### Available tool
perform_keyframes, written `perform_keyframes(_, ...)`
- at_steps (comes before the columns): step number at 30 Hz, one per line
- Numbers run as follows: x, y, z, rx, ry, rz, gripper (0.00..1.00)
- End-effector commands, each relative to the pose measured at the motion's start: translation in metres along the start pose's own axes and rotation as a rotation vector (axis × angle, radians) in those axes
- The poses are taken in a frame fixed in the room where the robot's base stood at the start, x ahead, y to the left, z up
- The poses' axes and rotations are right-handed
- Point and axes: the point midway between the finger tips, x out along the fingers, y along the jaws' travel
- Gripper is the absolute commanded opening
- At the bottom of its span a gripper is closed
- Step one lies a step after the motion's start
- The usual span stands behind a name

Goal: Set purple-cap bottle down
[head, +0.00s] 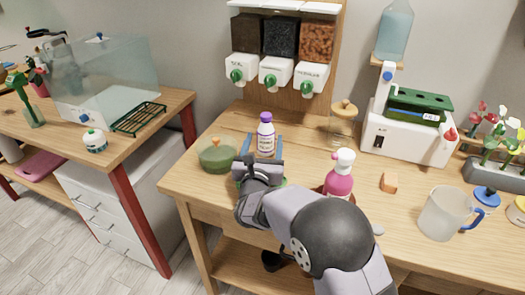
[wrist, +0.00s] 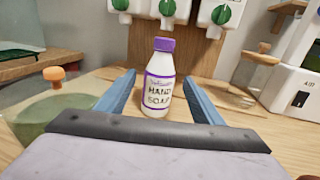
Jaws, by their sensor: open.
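The purple-cap bottle (head: 265,131) is white with a purple-trimmed label and stands upright on the wooden table (head: 215,187), near its left side. In the wrist view the bottle (wrist: 159,84) shows the words "HAND SOAP", and its base appears to rest on the wood. My gripper (head: 265,146) is open, with its blue fingers on either side of the bottle. In the wrist view my gripper (wrist: 158,80) shows a gap between each finger and the bottle. The bottle's base is hidden by the gripper in the head view.
A green glass bowl (head: 216,155) stands close left of the bottle. Dispensers (head: 275,75) hang behind. A glass jar (head: 343,122), an orange block (head: 389,182) and a mug (head: 440,214) are further right.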

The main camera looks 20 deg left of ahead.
Motion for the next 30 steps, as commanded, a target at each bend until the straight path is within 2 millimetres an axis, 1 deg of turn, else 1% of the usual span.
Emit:
perform_keyframes(1,-0.007,0.001,0.000,0.000,-0.001,0.002,0.61)
perform_keyframes(3,-0.015,0.001,0.000,0.000,0.000,0.002,0.61)
perform_keyframes(9,-0.028,0.000,0.000,0.001,-0.001,0.000,0.61)
perform_keyframes(14,-0.031,0.000,0.000,0.001,0.000,0.000,0.61)
perform_keyframes(26,-0.030,0.000,0.000,0.000,0.000,0.000,0.61)
perform_keyframes(29,-0.029,-0.007,0.009,0.007,-0.008,-0.020,0.61)
perform_keyframes(30,-0.027,-0.013,0.015,0.013,-0.013,-0.035,0.61)
